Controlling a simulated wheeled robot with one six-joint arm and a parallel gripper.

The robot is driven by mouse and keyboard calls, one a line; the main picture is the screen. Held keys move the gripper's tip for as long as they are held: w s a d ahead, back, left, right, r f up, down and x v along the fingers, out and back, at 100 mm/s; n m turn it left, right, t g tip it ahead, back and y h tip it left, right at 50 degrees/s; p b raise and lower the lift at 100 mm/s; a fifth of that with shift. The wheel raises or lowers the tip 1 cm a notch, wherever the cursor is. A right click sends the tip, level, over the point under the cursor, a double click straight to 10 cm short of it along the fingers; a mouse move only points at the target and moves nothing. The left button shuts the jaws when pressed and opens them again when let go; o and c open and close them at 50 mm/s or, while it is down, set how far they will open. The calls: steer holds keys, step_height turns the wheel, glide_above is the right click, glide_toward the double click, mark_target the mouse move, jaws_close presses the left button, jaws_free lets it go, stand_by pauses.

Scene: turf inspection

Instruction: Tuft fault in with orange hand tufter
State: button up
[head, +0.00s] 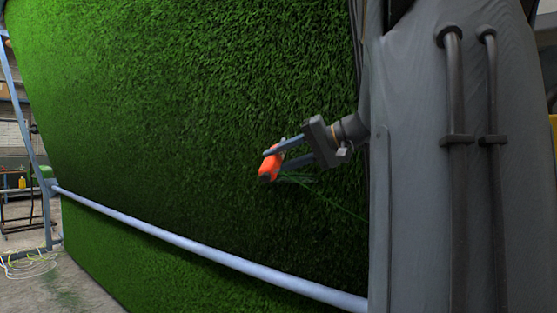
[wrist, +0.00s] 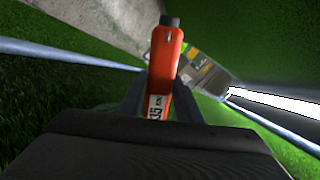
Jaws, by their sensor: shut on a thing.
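The orange hand tufter (head: 268,166) is between the two fingers of my gripper (head: 288,154), which is shut on it, in front of the hanging green turf (head: 190,100). In the wrist view the tufter (wrist: 165,65) shows its orange body, a dark end cap and a white label, with a gripper finger (wrist: 133,98) on each side. A green yarn strand runs from near the tufter down to the right in the head view. I cannot tell whether the tufter touches the turf. No fault in the turf is clearly visible.
A pale horizontal bar (head: 200,246) crosses in front of the turf below my gripper. A blue frame post (head: 32,120) stands at the left. A hose or cable (head: 28,265) lies coiled on the floor. A box-like labelled thing (wrist: 205,72) shows behind the tufter.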

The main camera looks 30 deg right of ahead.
mark_target(261, 170)
steer(key=shift+s+a+f+b, duration=0.4)
steer(key=shift+a+b, duration=0.35)
steer(key=shift+a, duration=0.45)
steer(key=shift+s+a+f+b, duration=0.4)
steer(key=shift+a+b, duration=0.3)
steer(key=shift+a, duration=0.45)
steer(key=shift+s+a+f+b, duration=0.25)
steer(key=shift+s+a+b, duration=0.4)
steer(key=shift+a, duration=0.55)
steer(key=shift+w, duration=0.15)
